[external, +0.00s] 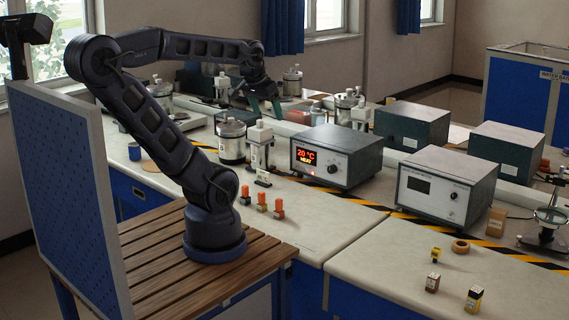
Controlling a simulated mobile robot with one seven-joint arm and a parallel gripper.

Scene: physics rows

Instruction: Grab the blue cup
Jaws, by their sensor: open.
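A small blue cup (134,151) stands on the left part of the pale bench, left of my forearm and upper arm. My gripper (265,108) hangs from the end of my raised arm, far to the right of the cup and above the back of the bench. It points downward, and its fingers are apart with nothing visible between them. The gripper is small in this view, so its exact height above the bench is unclear.
A round cork-coloured disc (150,166) lies near the cup. A metal vessel (231,142) and a box reading 20 °C (336,156) stand mid-bench.

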